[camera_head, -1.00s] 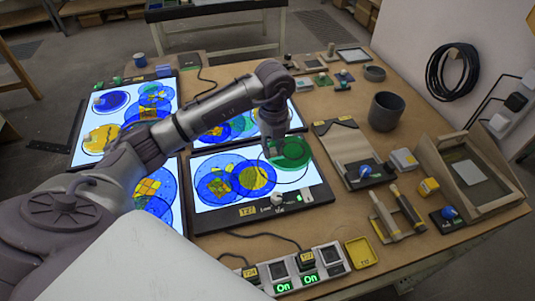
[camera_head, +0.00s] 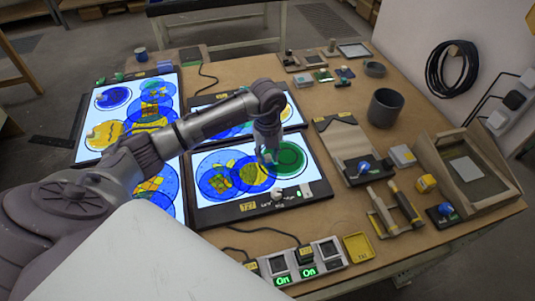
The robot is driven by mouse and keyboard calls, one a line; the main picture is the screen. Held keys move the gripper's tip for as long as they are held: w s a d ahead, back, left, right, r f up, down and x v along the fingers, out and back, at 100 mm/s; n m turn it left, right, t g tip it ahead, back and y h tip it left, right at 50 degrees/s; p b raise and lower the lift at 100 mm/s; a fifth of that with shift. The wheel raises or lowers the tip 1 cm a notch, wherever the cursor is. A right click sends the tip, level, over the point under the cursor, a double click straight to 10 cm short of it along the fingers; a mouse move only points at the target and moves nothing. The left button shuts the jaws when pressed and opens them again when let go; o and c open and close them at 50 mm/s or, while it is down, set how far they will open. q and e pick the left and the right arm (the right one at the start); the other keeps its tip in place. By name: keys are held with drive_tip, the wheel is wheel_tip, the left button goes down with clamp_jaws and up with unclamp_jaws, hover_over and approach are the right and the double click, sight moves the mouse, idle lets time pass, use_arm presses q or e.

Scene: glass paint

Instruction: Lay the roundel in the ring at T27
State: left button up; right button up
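The green roundel (camera_head: 291,159) lies on the right part of the lit panel labelled T27 (camera_head: 247,207). A dark ring line shows close around it, and it looks flat inside that line; its left edge is partly hidden by my gripper. My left gripper (camera_head: 269,157) points down at the roundel's left edge, over or beside the yellow-and-blue disc. Its fingers are small and dark, so I cannot tell whether they are open or touch the roundel. My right gripper is not in view.
Other lit panels with coloured discs lie left (camera_head: 110,110) and behind. A switch strip (camera_head: 305,262) with "On" lights and a yellow tray (camera_head: 358,246) are in front. A dark pot (camera_head: 385,108), clipboard (camera_head: 342,142) and wooden frame (camera_head: 470,168) stand right.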

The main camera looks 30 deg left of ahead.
use_arm(q)
drive_tip(key=shift+o, duration=0.5)
drive_tip(key=shift+r, duration=0.1)
drive_tip(key=shift+r, duration=0.2)
wheel_tip(320, 180, up, 12)
drive_tip(key=b, duration=0.3)
drive_tip(key=shift+f, duration=0.15)
